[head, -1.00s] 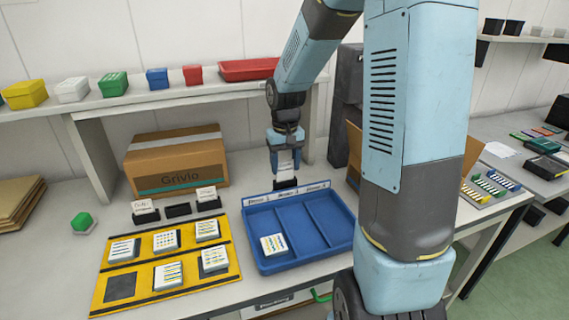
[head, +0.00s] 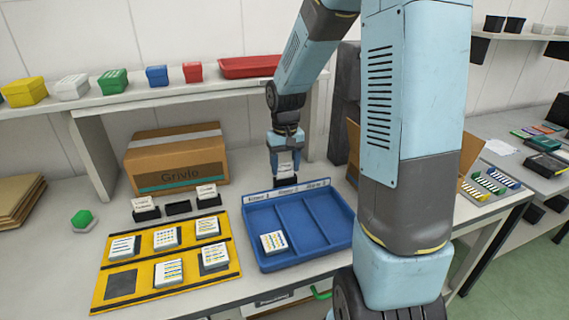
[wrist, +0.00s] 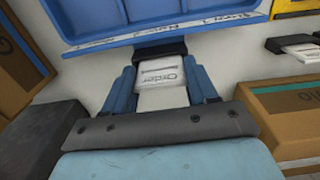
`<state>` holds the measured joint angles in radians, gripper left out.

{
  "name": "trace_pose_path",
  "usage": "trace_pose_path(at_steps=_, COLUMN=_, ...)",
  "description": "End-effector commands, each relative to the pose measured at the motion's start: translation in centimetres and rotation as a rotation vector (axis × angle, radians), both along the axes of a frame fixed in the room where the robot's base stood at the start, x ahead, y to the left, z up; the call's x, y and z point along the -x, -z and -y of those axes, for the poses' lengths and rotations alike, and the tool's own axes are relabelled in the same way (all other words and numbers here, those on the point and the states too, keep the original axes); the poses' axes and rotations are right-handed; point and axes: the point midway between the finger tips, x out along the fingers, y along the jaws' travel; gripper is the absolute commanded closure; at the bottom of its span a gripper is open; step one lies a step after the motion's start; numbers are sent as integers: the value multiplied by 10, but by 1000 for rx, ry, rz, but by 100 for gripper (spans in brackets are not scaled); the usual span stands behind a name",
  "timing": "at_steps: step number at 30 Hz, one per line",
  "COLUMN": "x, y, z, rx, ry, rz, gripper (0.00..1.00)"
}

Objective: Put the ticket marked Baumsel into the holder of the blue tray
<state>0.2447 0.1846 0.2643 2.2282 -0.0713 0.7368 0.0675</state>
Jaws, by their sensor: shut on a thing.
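My gripper (head: 285,167) is shut on a small white ticket (wrist: 161,72) with dark print, upright between its blue fingers. I can read only "Order" on it, inverted in the wrist view; the name is not legible. The ticket's lower edge is at the black holder (wrist: 160,48) just behind the blue tray (head: 262,262). I cannot tell how deep it sits in the slot. The blue tray has three compartments and a labelled back rim; one white patterned block (head: 273,242) sits in its left compartment.
Three black holders stand left of the tray: the left (head: 146,214) and right (head: 209,202) hold white tickets, the middle (head: 178,208) is empty. A yellow tray (head: 104,292) holds several patterned blocks. A cardboard box (head: 175,160) stands behind. A green hexagonal piece (head: 82,219) lies left.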

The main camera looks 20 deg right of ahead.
Motion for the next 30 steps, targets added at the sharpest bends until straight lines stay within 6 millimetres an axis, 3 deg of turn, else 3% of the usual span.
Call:
trace_pose_path(at_steps=12, x=0, y=1, z=0, rx=0, ry=0, rz=0, gripper=71)
trace_pose_path(at_steps=13, x=0, y=1, z=0, rx=0, ry=0, rz=0, gripper=40)
trace_pose_path(at_steps=15, x=0, y=1, z=0, rx=0, ry=0, rz=0, gripper=33)
trace_pose_path(at_steps=21, x=0, y=1, z=0, rx=0, ry=0, rz=1, gripper=14)
trace_pose_path(at_steps=30, x=0, y=-1, z=0, rx=0, ry=0, rz=1, gripper=13)
